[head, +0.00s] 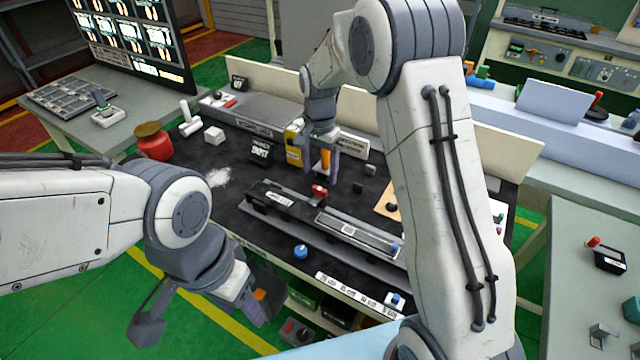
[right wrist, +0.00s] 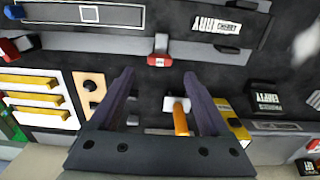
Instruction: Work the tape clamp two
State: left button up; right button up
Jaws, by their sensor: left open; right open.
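A red clamp (head: 319,191) with a small pale label stands at the dark rail (head: 310,218) on the bench; it also shows in the right wrist view (right wrist: 159,50), where its label is too small to read. I cannot tell whether it is clamp two. My right gripper (head: 322,170) is open, pointing down behind the rail and apart from the red clamp. An orange handle (right wrist: 180,118) with a white head shows between its fingers; whether they touch it is unclear. My left gripper (head: 260,302) is open, low in front of the bench edge, away from the clamp.
A yellow box (head: 293,148) and a black labelled box (head: 261,151) stand left of my right gripper. A blue knob (head: 301,252) sits in front of the rail. A red jar (head: 154,143) is at the bench's left end. My right arm hides part of the bench's right side.

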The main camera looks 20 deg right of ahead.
aim_at(320, 189)
notch_tip(320, 189, down, 6)
jog(key=shift+p, duration=0.45)
grip_shut()
